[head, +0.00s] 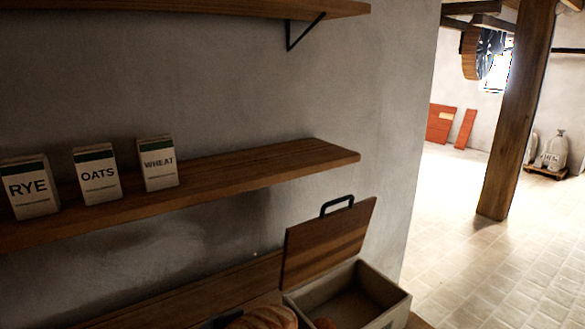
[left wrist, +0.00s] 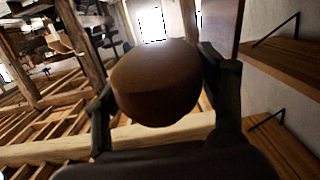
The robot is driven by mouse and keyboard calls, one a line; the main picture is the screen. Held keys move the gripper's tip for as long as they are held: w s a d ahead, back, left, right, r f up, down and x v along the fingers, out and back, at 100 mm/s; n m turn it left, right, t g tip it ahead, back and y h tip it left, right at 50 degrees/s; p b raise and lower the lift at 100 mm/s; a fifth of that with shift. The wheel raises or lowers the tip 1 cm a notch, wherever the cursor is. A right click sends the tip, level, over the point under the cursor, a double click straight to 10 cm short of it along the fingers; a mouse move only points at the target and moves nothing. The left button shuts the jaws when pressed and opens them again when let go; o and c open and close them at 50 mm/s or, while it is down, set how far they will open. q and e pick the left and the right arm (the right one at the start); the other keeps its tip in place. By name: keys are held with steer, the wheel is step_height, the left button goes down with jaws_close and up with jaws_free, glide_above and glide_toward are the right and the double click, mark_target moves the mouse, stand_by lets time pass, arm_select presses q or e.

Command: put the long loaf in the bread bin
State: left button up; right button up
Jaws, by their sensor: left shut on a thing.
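The bread bin (head: 391,314) is a wooden box at the bottom of the head view, with its lid (head: 325,245) standing up and a black handle on the lid. A brown scored loaf (head: 264,319) shows at the bottom edge, left of the bin, mostly cut off. In the left wrist view my left gripper (left wrist: 162,97) is shut on a brown, rounded loaf (left wrist: 155,83), one finger on each side. I see the held loaf end-on, so its length is hidden. I cannot tell whether both views show the same loaf. My right gripper is not in view.
A wall shelf (head: 250,174) holds RYE (head: 29,187), OATS (head: 97,174) and WHEAT (head: 158,163) packets. Another shelf (head: 180,7) is above. Open tiled floor lies right, around a wooden post (head: 517,110).

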arm_select(q)
steer(key=shift+s+d+f+n+t+y+b, duration=0.15)
steer(key=shift+s+d+f+n+t+y, duration=0.1)
steer(key=shift+s+d, duration=0.2)
steer(key=shift+s+d+f+n+t+y+b, duration=0.15)
steer(key=shift+s+d+f+n, duration=0.1)
steer(key=shift+s+d, duration=0.2)
steer(key=shift+s+d+f+n+t+y, duration=0.15)
steer(key=shift+s+f+n+t+y, duration=0.15)
steer(key=shift+s+t+y, duration=0.15)
steer(key=s+a+f+n+t+y+b, duration=0.1)
steer(key=s+a+f+n+t+y, duration=0.1)
steer(key=s+a+f+n+y, duration=0.1)
steer(key=s+a+f+n+t+y+b, duration=0.2)
steer(key=s+a+f+n+t+y, duration=0.1)
steer(key=a+y, duration=0.5)
step_height(320, 180, down, 2)
steer(key=s+a+n, duration=0.1)
steer(key=n, duration=0.2)
steer(key=shift+s+a, duration=0.15)
steer(key=shift+a, duration=0.05)
steer(key=shift+y, duration=0.25)
